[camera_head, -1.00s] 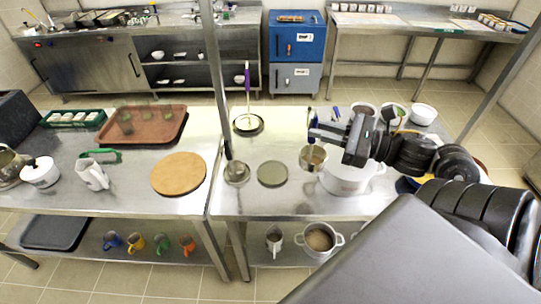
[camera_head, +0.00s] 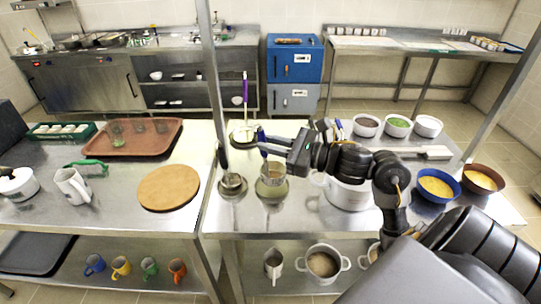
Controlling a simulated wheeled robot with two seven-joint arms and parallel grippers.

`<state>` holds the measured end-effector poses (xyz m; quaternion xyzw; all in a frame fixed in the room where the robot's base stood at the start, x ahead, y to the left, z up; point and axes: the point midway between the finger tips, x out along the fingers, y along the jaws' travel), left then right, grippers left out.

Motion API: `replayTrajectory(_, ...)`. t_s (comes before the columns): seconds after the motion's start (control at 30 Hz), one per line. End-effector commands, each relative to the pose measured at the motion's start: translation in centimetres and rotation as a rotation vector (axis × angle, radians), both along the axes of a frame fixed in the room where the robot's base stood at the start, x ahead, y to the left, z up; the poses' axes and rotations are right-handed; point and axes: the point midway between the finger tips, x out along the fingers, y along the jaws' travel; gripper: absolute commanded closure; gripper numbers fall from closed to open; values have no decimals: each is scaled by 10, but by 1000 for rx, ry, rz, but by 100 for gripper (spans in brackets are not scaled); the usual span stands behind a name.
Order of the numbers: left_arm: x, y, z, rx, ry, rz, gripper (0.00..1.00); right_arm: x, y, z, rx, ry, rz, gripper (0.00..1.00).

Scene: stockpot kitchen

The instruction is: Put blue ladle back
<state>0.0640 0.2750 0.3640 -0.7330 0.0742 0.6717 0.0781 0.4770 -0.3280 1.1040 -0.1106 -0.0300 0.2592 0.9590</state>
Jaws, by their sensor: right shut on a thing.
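My right gripper (camera_head: 268,145) reaches left over the right-hand table and is shut on the blue ladle (camera_head: 262,136) near its blue handle. The ladle hangs upright, with its metal bowl (camera_head: 271,173) above or on a round grey-green rest (camera_head: 270,192); I cannot tell whether they touch. To its left, another round metal rest (camera_head: 233,194) has a small metal bowl on it. Behind, a purple-handled ladle (camera_head: 245,92) stands on a round dish (camera_head: 243,138). My left gripper is out of view.
A large pot (camera_head: 347,195) stands right of the rests, partly behind my arm. A metal post (camera_head: 209,65) rises left of the rests. A round wooden board (camera_head: 168,187) lies on the left table.

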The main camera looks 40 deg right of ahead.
Motion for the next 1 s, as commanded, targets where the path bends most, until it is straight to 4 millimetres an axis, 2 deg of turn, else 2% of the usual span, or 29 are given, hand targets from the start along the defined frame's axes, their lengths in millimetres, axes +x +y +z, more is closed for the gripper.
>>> replayTrajectory(0.13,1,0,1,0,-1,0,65,5,3,-5,5,-1,1,100)
replayTrajectory(0.4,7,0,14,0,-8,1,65,5,3,-34,2,0,0,100)
replayTrajectory(0.8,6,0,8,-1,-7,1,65,5,2,-40,-2,-2,-1,100)
replayTrajectory(0.83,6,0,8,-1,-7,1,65,5,2,-40,-2,0,0,84)
replayTrajectory(1.0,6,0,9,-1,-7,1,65,5,2,-39,-1,0,-1,63)
